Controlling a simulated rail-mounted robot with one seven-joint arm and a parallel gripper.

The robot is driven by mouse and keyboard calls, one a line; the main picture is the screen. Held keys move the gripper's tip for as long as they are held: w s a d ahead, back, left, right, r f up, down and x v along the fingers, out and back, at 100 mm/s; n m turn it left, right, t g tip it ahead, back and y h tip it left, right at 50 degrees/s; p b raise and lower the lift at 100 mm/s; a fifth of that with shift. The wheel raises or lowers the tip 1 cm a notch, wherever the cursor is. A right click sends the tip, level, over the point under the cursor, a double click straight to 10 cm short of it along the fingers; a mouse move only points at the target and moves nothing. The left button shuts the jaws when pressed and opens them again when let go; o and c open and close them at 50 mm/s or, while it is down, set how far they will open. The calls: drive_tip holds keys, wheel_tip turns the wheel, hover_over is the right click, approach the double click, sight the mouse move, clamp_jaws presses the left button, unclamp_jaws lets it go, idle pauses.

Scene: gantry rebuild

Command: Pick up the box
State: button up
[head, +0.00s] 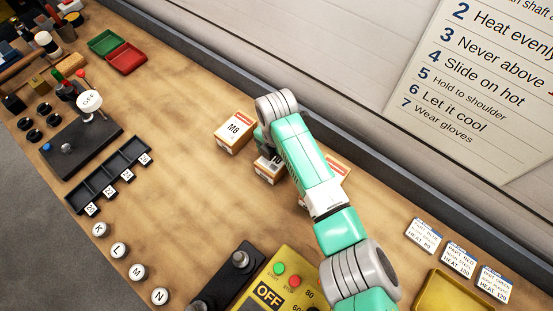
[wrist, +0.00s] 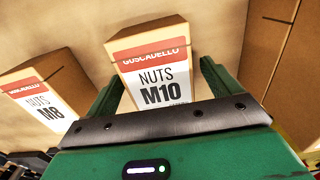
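Three cardboard boxes with red and white labels stand in a row near the wall. The M8 box (head: 234,131) is leftmost; it also shows at the left of the wrist view (wrist: 45,92). The middle box (head: 268,171) is partly hidden under my arm; in the wrist view the box ahead of my gripper reads NUTS M10 (wrist: 152,62). A third box (head: 337,166) is mostly behind my arm; a plain box side shows at right in the wrist view (wrist: 265,45). My gripper (wrist: 163,72) is open, its green fingers on either side of the M10 box's near end. Contact cannot be told.
The wall ledge runs close behind the boxes. A black slotted tray (head: 108,178), red tray (head: 126,58) and green tray (head: 105,42) lie at left. A yellow control box (head: 285,285) stands in front, with cards (head: 459,258) at right.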

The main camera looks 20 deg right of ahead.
drive_tip(key=c, duration=1.3)
wheel_tip(320, 180, up, 10)
drive_tip(key=shift+r+p, duration=0.1)
drive_tip(key=shift+p, duration=0.65)
drive_tip(key=shift+c, duration=0.2)
